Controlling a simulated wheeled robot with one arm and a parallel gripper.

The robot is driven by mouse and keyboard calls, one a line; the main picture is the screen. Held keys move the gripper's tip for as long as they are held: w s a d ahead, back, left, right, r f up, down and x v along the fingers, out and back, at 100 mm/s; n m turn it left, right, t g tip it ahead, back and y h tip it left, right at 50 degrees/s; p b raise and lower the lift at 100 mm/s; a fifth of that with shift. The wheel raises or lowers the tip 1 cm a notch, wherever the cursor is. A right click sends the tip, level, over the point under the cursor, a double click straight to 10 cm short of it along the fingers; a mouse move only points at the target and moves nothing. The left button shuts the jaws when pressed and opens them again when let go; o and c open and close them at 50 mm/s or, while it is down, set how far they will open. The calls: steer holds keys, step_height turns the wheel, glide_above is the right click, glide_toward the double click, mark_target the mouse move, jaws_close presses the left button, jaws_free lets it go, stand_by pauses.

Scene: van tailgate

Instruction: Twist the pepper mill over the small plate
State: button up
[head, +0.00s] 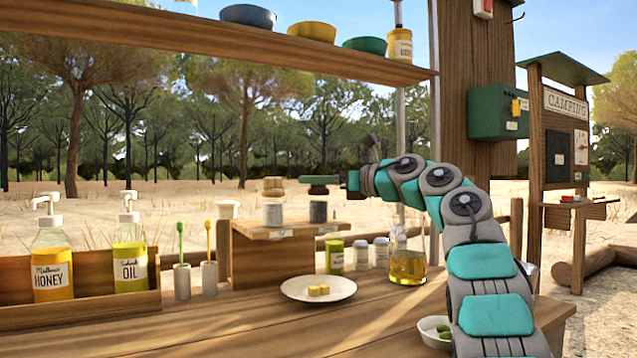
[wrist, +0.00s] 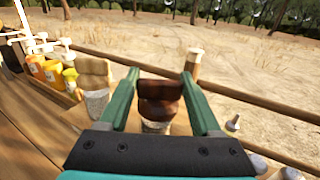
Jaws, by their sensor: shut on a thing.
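The pepper mill (head: 318,211) has a clear body with dark contents and stands upright on a raised wooden stand (head: 262,250). My gripper (head: 318,185) reaches in from the right and is shut on the mill's top. In the wrist view the mill's brown wooden top (wrist: 162,98) sits between the two green fingers of my gripper (wrist: 160,82). The mill is not over the plate.
A similar mill with a pale wooden top (head: 272,205) stands close left of the pepper mill. A green-labelled jar (head: 334,257), small white-capped jars and an oil flask (head: 408,265) stand right of the stand. A shelf (head: 230,42) hangs above.

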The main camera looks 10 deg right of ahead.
steer(key=shift+f+m+t+h+b, duration=0.1)
steer(key=shift+m+t+h+b, duration=0.2)
steer(key=shift+h+b, duration=0.1)
steer(key=shift+m+t+h+b, duration=0.3)
steer(key=shift+h+b, duration=0.05)
steer(key=shift+h, duration=0.05)
steer(key=shift+m+t+h+b, duration=0.35)
steer(key=shift+m+t+h, duration=0.5)
steer(key=shift+h, duration=0.45)
steer(key=shift+r+m+t+h+p, duration=0.15)
steer(key=shift+m+t+h+p, duration=0.2)
steer(key=shift+m+h, duration=0.4)
steer(key=shift+r+m+t+h+p, duration=0.15)
steer(key=shift+m+t+h+p, duration=0.25)
steer(key=shift+h, duration=0.45)
steer(key=shift+m+h+p, duration=0.6)
steer(key=shift+m+h, duration=0.2)
steer(key=shift+h, duration=0.2)
steer(key=shift+f+h, duration=0.1)
steer(key=shift+h, duration=0.2)
steer(key=o, duration=1.4)
steer(key=shift+s+f, duration=0.1)
